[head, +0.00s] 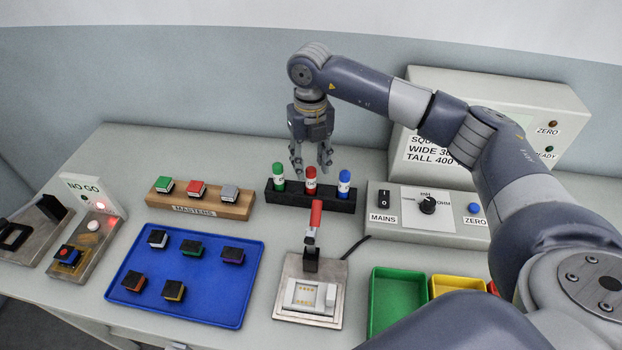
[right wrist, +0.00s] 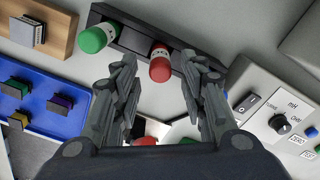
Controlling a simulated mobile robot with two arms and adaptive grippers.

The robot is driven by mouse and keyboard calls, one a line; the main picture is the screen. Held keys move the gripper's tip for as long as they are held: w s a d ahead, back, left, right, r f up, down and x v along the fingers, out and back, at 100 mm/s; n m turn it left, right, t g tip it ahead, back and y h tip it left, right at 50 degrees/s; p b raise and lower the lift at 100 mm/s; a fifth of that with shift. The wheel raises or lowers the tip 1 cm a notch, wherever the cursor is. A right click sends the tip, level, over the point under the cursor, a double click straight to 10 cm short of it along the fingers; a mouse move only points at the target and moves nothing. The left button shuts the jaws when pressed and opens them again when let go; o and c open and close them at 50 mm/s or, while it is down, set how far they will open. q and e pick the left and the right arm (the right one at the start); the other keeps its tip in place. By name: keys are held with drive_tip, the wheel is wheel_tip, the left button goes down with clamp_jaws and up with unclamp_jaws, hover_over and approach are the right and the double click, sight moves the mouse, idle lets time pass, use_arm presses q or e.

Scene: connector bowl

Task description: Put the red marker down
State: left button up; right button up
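The red marker (head: 310,181) stands upright in the middle of a black rack (head: 290,198), between a green marker (head: 278,177) and a blue marker (head: 343,184). My right gripper (head: 312,169) points down at the rack, its two fingers spread with nothing held between them. In the right wrist view the red marker (right wrist: 160,64) shows in the gap between the open fingertips (right wrist: 160,72), apart from both fingers. The green marker (right wrist: 94,39) is to its left there, and the blue marker is mostly hidden behind a finger. My left gripper is not in view.
In front of the rack stands a fixture with a red-handled lever (head: 316,216). A blue tray (head: 215,310) with several connectors and a wooden MASTERS block (head: 235,209) are at left. A control box (head: 450,230) is close at right, with green (head: 378,320) and yellow bins before it.

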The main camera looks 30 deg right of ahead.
wheel_tip(320, 180, up, 6)
drive_tip(key=shift+f+b, duration=0.1)
drive_tip(key=shift+b, duration=0.45)
